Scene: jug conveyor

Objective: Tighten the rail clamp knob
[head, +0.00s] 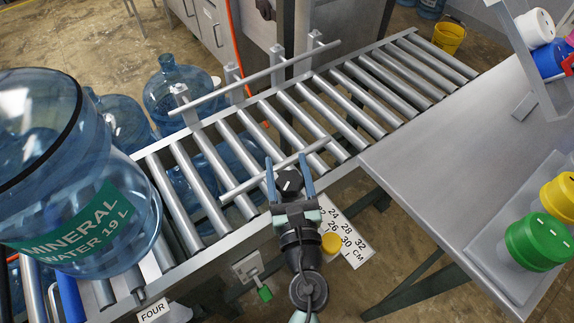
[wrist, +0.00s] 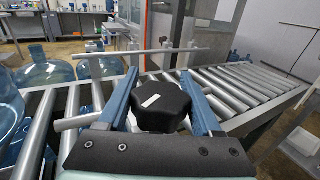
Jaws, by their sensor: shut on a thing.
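The rail clamp knob (head: 289,183) is black, lobed, with a white mark on top. It sits at the near guide rail (head: 240,187) of the roller conveyor, in the middle of the head view. My gripper (head: 289,172) is shut on the knob, with one blue finger on each side of it. In the wrist view the knob (wrist: 160,106) fills the space between the two fingers of my gripper (wrist: 157,90), its white mark tilted. The clamp body below the knob is hidden by my gripper.
A large blue water jug (head: 70,190) stands on the conveyor at the left. The far guide rail (head: 255,78) runs along the other side. A grey table (head: 440,150) with green and yellow lidded containers is at the right. A ruler plate (head: 346,240) shows below the conveyor. The rollers right of the jug are clear.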

